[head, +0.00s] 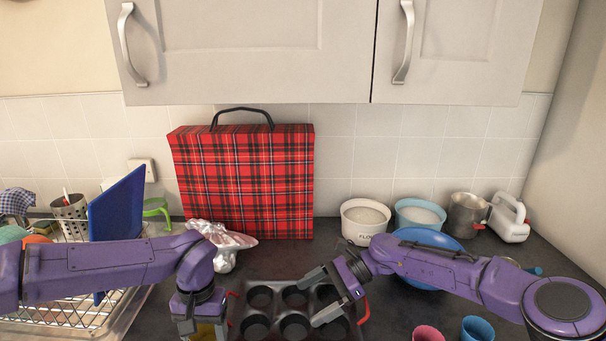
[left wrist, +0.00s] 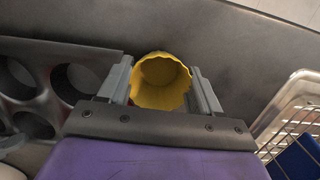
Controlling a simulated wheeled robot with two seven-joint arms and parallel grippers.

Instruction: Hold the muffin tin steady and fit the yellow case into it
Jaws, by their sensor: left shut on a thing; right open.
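The dark muffin tin (head: 273,311) lies on the counter with red handles at its sides. Its left wrist view part (left wrist: 88,56) shows empty round wells at the left. My left gripper (head: 203,328) is shut on the yellow case (left wrist: 160,80), a fluted cup whose open mouth shows between the fingers. In the head view the case (head: 206,333) is mostly hidden at the bottom edge, left of the tin. My right gripper (head: 316,297) is open over the right part of the tin; whether its fingers touch the tin I cannot tell.
A pink cup (head: 428,333) and a blue cup (head: 477,328) stand right of the tin. A blue bowl (head: 431,238) is behind my right arm. A crumpled silvery-pink item (head: 224,240) and a red plaid case (head: 245,180) stand behind. A wire dish rack (head: 75,318) is at left.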

